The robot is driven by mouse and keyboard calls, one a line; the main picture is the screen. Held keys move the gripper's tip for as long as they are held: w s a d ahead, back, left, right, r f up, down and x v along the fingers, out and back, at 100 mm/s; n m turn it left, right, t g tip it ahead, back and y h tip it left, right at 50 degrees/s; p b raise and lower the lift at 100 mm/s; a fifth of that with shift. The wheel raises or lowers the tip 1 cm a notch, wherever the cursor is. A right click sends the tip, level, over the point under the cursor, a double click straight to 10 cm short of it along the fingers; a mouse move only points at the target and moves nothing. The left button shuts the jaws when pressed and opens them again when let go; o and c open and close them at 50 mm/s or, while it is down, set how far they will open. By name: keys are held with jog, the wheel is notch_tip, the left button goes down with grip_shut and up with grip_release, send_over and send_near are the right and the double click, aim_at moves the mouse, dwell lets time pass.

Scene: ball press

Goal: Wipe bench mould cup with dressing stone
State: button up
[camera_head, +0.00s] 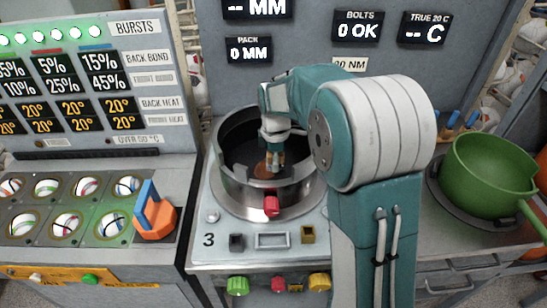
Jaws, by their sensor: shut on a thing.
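The bench mould cup, seemingly the round steel-rimmed well with a dark inside (236,150), sits in the middle of the bench above a panel marked 3. My arm reaches over its right side from the front. My gripper (274,158) points down inside the cup, close to its floor. It is shut on a small orange-brown piece, apparently the dressing stone (265,171), low in the cup. The piece is small and partly hidden by the fingers, so I cannot tell whether it touches the floor. My arm hides the cup's right side.
A red latch (271,205) is on the cup's front wall. An orange and blue clamp-like tool (154,214) stands left, beside a tray of several striped balls (66,226). A green pot (487,172) stands right. A display wall (300,45) rises close behind.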

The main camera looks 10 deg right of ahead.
aim_at(265, 172)
jog(key=shift+w+a, duration=0.15)
jog(key=shift+a, duration=0.8)
jog(key=shift+w+a, duration=0.15)
jog(key=shift+a, duration=0.75)
jog(key=shift+w+a, duration=0.2)
jog(key=shift+a, duration=0.6)
jog(key=shift+w+a, duration=0.15)
jog(key=shift+a, duration=0.6)
jog(key=shift+s+a, duration=0.15)
jog(key=shift+s, duration=0.55)
jog(key=shift+s+d+f, duration=0.1)
jog(key=shift+s+d, duration=0.1)
jog(key=shift+d, duration=0.8)
jog(key=shift+s+d+f, duration=0.1)
jog(key=shift+s+d, duration=0.1)
jog(key=shift+d, duration=0.75)
jog(key=shift+s+d+r, duration=0.1)
jog(key=shift+s+d, duration=0.05)
jog(key=shift+d, duration=0.6)
jog(key=shift+s+d, duration=0.15)
jog(key=shift+d, duration=0.6)
